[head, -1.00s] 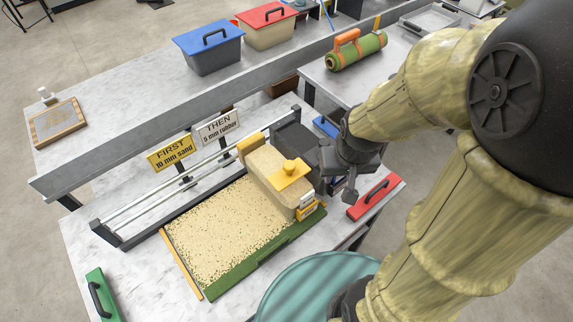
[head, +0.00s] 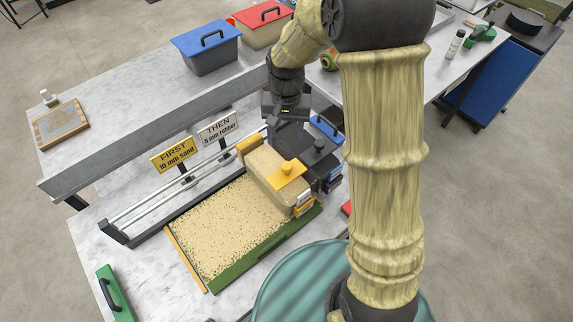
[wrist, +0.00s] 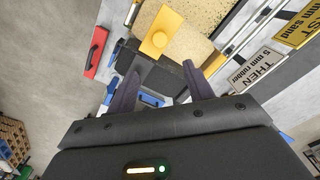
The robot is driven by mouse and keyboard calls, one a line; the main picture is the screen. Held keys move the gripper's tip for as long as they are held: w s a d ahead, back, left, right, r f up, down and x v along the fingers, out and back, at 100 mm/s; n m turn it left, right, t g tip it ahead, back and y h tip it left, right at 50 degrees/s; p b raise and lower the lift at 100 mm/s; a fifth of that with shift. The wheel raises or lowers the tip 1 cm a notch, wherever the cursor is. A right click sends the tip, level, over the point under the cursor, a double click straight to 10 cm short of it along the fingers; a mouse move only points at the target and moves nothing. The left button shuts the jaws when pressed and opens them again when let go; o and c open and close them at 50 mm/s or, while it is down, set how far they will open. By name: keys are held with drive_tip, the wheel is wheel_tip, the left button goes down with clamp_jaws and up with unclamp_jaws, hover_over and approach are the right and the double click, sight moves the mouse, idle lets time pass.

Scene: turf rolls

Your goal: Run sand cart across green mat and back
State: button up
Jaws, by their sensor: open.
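The sand cart (head: 268,172) is a tan box with a yellow lid and round yellow knob, at the right end of the green mat (head: 262,259). Pale sand covers most of the mat; green shows along its front edge. In the wrist view the sand cart's yellow top (wrist: 167,28) lies beyond my fingertips. A dark cart (head: 318,160) with a black knob stands right behind the sand cart. My gripper (head: 285,110) is above and behind the dark cart, apart from the sand cart. In the wrist view my gripper (wrist: 160,72) is open, with the dark cart beyond its fingers.
Twin rails (head: 185,188) run along the mat's back side, with a yellow sign (head: 174,154) and a white sign (head: 218,127) behind. A red-handled block (wrist: 96,53) shows in the wrist view. Lidded bins stand at the back.

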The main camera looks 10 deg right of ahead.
sight(286, 165)
wheel_tip(286, 165, down, 17)
drive_tip(key=p, duration=0.4)
drive_tip(key=shift+f, duration=0.2)
idle(0.4)
clamp_jaws()
